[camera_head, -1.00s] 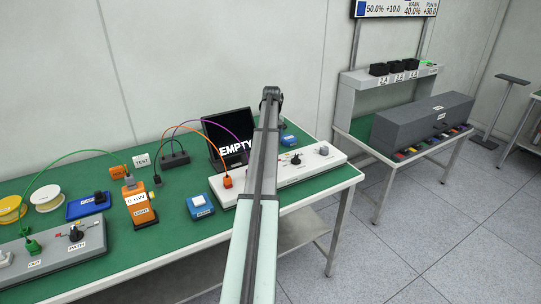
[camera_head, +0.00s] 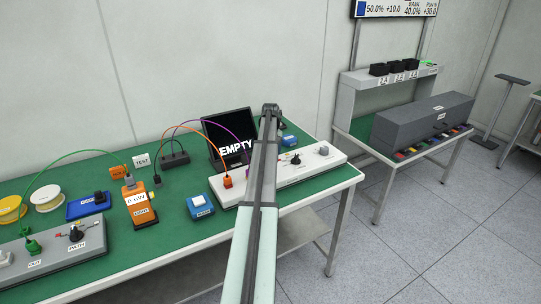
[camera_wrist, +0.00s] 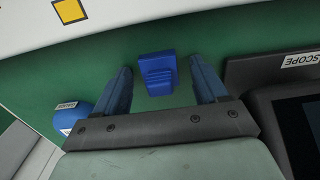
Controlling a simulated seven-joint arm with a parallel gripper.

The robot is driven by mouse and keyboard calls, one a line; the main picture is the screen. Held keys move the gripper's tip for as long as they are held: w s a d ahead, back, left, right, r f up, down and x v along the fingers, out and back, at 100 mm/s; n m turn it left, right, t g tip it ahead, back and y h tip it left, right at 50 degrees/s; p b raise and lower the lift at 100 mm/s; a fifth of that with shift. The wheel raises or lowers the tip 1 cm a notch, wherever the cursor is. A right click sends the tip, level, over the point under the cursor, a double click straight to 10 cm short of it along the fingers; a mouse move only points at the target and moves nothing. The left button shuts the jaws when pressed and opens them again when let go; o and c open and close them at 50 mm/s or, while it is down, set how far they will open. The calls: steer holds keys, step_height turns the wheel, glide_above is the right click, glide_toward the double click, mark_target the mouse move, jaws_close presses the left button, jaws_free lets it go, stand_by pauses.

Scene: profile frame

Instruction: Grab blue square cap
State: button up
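In the wrist view, a blue blocky piece with ridged steps (camera_wrist: 157,75), which looks like the blue square cap, lies on the green mat between my fingers. My gripper (camera_wrist: 158,70) is open around it, with a gap on each side. I cannot see either finger touching it. A blue rounded piece with a white label (camera_wrist: 76,116) lies outside the left finger. In the head view, my arm covers the gripper; a small blue piece (camera_head: 289,140) shows just right of the arm, behind the white panel.
A dark screen labelled SCOPE (camera_wrist: 290,95) stands close right of my gripper in the wrist view. In the head view, the EMPTY screen (camera_head: 229,135) and cables are left of my arm.

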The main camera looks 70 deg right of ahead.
steer(key=c, duration=1.1)
